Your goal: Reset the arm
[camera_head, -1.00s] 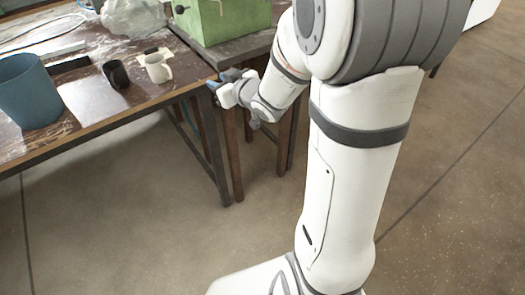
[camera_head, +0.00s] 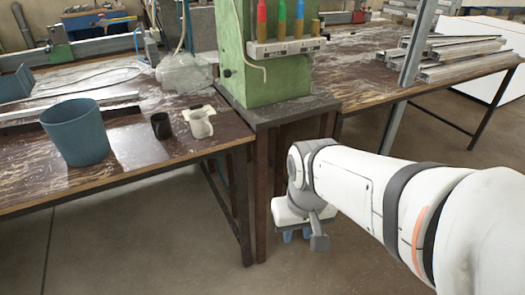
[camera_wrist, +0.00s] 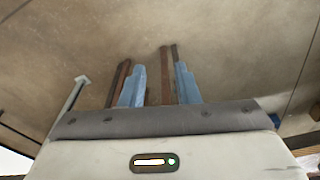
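My gripper (camera_head: 296,235) hangs below table height in front of the green machine's stand, at the end of my white arm. In the wrist view its two blue fingers (camera_wrist: 160,88) stand apart with a gap between them and nothing held. Beyond the fingers lie the floor and dark brown legs of the stand. In the head view the fingers are small and partly hidden by the wrist.
The green machine (camera_head: 262,70) stands behind my gripper. Metal profiles (camera_head: 450,55) lie on the right table. Floor at lower left is clear.

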